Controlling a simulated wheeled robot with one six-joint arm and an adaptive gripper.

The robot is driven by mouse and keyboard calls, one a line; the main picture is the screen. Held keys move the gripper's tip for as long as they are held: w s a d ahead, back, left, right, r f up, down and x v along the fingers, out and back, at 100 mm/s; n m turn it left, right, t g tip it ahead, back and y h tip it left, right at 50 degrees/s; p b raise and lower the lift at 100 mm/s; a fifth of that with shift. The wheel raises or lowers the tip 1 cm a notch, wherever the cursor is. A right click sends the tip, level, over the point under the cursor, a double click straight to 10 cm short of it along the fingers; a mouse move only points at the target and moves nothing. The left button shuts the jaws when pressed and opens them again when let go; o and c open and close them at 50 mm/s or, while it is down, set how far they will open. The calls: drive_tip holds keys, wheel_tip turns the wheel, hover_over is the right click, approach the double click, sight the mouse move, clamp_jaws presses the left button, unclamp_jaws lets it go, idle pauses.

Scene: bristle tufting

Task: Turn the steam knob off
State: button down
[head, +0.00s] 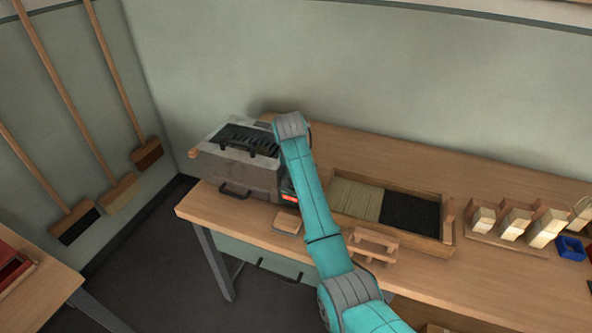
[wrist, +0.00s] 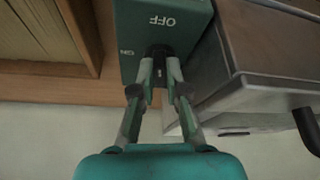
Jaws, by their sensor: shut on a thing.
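The steam knob (wrist: 158,52) is a small dark knob on the face of a green control box (wrist: 190,30) in the wrist view. The box carries a white OFF label above the knob and a smaller ON label to its left. My gripper (wrist: 158,70) has its two fingers on either side of the knob, shut on it. The knob is partly hidden by the fingers, and I cannot tell which label it points to. In the head view my arm hides the gripper and the knob; a red light (head: 290,198) shows on the control box beside the arm.
A grey steam chest (head: 235,170) with dark handles stands left of the control box on the wooden bench (head: 240,212). A wooden tray (head: 432,245) of tan and black bristles lies right of my arm. Brush blocks (head: 515,222) stand farther right.

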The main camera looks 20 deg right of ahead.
drive_tip(key=shift+a+m+h, duration=0.15)
drive_tip(key=shift+m+h, duration=0.25)
drive_tip(key=shift+m, duration=0.8)
drive_tip(key=shift+g, duration=0.3)
drive_tip(key=c, duration=1.2)
unclamp_jaws()
